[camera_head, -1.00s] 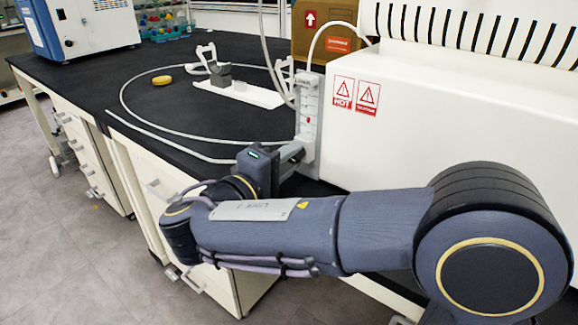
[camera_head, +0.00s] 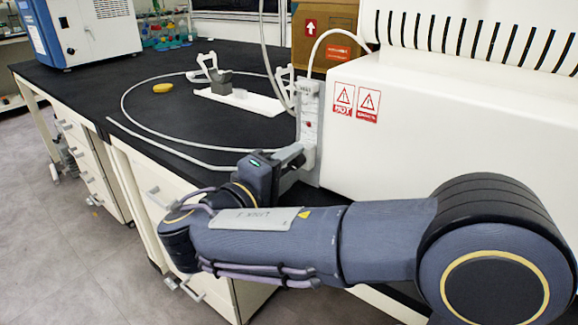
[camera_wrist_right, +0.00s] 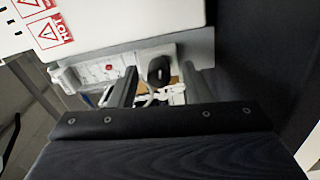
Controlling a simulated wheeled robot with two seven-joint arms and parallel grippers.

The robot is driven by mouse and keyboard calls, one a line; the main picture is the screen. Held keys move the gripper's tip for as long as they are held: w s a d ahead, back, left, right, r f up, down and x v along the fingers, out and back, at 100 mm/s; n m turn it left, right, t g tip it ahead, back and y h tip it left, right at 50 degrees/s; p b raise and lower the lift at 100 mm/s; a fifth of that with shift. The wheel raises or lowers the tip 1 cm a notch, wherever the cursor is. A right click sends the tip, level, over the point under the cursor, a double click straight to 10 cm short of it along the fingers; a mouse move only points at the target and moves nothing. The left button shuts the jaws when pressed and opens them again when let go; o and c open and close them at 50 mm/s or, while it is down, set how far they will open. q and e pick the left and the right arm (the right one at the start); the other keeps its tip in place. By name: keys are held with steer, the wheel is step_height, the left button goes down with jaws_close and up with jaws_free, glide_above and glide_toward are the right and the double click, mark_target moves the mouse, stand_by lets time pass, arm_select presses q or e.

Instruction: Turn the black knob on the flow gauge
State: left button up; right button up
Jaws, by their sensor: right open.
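The flow gauge (camera_head: 311,112) is a pale upright block with a small red mark. It stands at the bench edge beside the white machine. My right gripper (camera_head: 303,156) is at its lower end. In the right wrist view the gauge (camera_wrist_right: 105,72) lies sideways, and its black knob (camera_wrist_right: 158,69) shows between the two fingers of my right gripper (camera_wrist_right: 161,88). The fingers are apart, one on each side of the knob. I cannot tell whether either one touches it. In the head view the knob is hidden by the gripper. My left gripper is out of view.
The white machine (camera_head: 450,130) with hot-warning labels stands close on the right. A pale hose (camera_head: 125,100) loops over the black bench (camera_head: 200,125). A yellow object (camera_head: 162,88) and a white stand (camera_head: 240,98) sit farther back. A brown box (camera_head: 325,30) is behind the gauge.

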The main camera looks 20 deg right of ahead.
steer(key=p+v, duration=0.1)
steer(key=v, duration=0.6)
steer(key=shift+s+a+p, duration=0.25)
steer(key=shift+a+p, duration=0.1)
